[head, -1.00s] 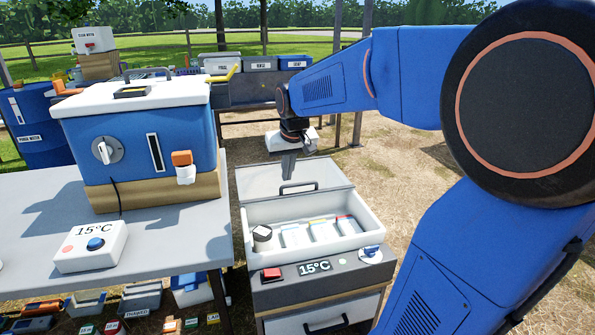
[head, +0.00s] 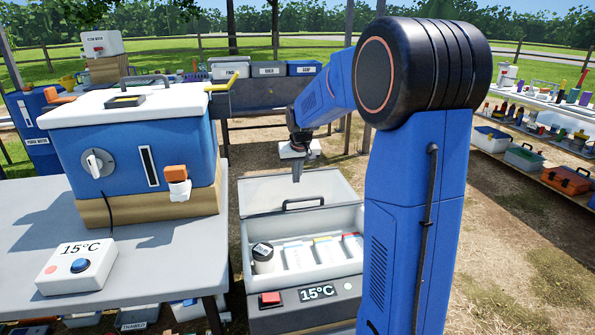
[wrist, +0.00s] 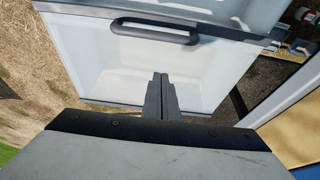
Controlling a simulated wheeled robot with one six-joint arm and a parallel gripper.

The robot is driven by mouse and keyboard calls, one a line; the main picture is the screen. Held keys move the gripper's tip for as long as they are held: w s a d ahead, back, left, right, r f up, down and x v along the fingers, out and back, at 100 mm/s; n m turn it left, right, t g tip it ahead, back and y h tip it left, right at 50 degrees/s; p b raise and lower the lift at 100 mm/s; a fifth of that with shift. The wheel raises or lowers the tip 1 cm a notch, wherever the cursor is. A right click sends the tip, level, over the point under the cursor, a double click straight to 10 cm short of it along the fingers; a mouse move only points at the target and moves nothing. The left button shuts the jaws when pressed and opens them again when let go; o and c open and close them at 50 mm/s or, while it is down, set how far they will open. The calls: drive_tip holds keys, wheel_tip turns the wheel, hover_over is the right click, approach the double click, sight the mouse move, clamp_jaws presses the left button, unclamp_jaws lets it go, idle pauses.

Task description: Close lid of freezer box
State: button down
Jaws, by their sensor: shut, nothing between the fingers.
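The freezer box (head: 250,260) stands on a grey base with a red button and a 15°C display. Its translucent lid (head: 270,192) is raised at the back, with a dark handle (head: 303,204) along its near edge. Inside the white tub are a round black-topped jar (head: 263,257) and several white packs with coloured tops. My gripper (head: 297,178) is shut and empty, pointing down in front of the raised lid panel in the head view. In the wrist view the shut fingers (wrist: 160,78) lie over the pale lid panel, with the handle (wrist: 155,30) beyond them. I cannot tell whether they touch it.
A grey table (head: 150,262) with a blue cooler (head: 140,150) and a 15°C control box (head: 77,265) stands to the left. A bench with labelled bins is behind. Shelves with bottles and boxes (head: 570,180) stand at the right. Open ground lies between the freezer and these shelves.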

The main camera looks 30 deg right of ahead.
drive_tip(key=x, duration=0.4)
drive_tip(key=shift+s+f, duration=0.1)
drive_tip(key=shift+f, duration=0.15)
drive_tip(key=shift+s+a+f, duration=0.15)
drive_tip(key=shift+s+a, duration=0.15)
drive_tip(key=shift+s, duration=0.55)
drive_tip(key=shift+s+a+f, duration=0.1)
drive_tip(key=shift+s+a, duration=0.15)
drive_tip(key=shift+s, duration=0.65)
